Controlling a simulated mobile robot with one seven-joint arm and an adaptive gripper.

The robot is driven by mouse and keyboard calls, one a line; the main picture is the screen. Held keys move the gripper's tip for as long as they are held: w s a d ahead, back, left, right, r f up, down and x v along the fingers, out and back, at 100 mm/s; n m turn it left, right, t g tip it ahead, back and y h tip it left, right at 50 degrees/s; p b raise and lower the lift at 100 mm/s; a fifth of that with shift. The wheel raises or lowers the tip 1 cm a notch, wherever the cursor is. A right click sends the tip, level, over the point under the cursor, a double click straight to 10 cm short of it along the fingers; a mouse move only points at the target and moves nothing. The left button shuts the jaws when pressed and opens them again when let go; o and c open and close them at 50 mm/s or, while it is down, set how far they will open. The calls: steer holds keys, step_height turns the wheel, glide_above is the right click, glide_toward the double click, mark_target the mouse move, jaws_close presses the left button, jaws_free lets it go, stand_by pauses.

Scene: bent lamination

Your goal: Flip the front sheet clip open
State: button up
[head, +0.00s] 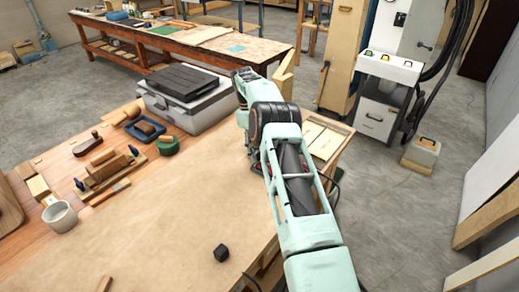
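I cannot make out the front sheet clip in the head view. My mint-green arm runs from the bottom edge up to the middle and covers part of the workbench's right side. My gripper is not discernible; the arm's own links hide that area. A small dark, reddish part shows beside the arm at the bench's right edge, too small to tell what it is. A light grey case (199,118) with dark flat slabs (183,81) on top stands on the bench, left of the arm.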

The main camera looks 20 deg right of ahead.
steer(key=o, duration=1)
steer(key=shift+o, duration=0.2)
step_height(320, 180, up, 10)
